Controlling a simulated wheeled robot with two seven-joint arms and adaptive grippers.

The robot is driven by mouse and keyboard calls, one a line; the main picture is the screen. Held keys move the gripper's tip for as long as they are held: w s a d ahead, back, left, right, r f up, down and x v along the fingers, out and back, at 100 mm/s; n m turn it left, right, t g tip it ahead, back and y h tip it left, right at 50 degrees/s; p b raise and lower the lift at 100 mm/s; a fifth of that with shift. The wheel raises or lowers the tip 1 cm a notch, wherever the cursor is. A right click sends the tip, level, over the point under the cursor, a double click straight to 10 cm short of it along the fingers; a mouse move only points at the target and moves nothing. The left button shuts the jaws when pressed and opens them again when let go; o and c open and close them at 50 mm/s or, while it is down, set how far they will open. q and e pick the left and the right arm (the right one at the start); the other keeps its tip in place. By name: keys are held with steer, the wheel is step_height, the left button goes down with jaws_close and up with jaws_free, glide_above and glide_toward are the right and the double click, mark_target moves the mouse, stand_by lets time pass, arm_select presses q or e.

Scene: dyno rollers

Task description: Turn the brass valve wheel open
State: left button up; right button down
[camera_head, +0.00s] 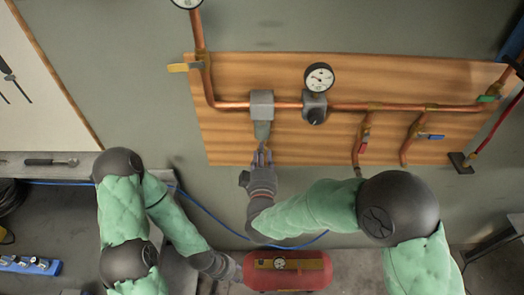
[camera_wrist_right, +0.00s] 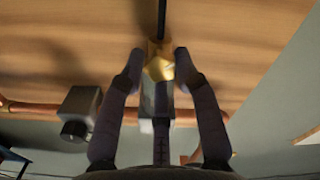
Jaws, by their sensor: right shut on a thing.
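The brass valve wheel (camera_wrist_right: 159,66) shows in the right wrist view as a small gold, lobed piece between my fingertips. My right gripper (camera_head: 262,158) reaches up to the wooden board, just below a grey block (camera_head: 262,103) on the copper pipe. Its two fingers (camera_wrist_right: 160,60) are closed on either side of the brass wheel. In the head view the gripper mostly hides the wheel. My left gripper (camera_head: 230,268) hangs low beside a red tank (camera_head: 300,270), away from the board; its finger opening cannot be made out.
The wooden board (camera_head: 230,75) carries copper pipes, a round gauge (camera_head: 319,77), and side valves with a red handle (camera_head: 362,147), a blue handle (camera_head: 431,136) and a green handle (camera_head: 487,98). A blue hose (camera_head: 200,207) runs below. A dark bench (camera_head: 50,215) stands at left.

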steer(key=n+p, duration=0.2)
steer(key=n, duration=0.4)
steer(key=shift+f+n+p, duration=0.1)
steer(key=shift+n+p, duration=0.2)
steer(key=shift+p, duration=0.05)
stand_by(0.4)
steer(key=c, duration=0.9)
jaws_free()
steer(key=s, duration=1.2)
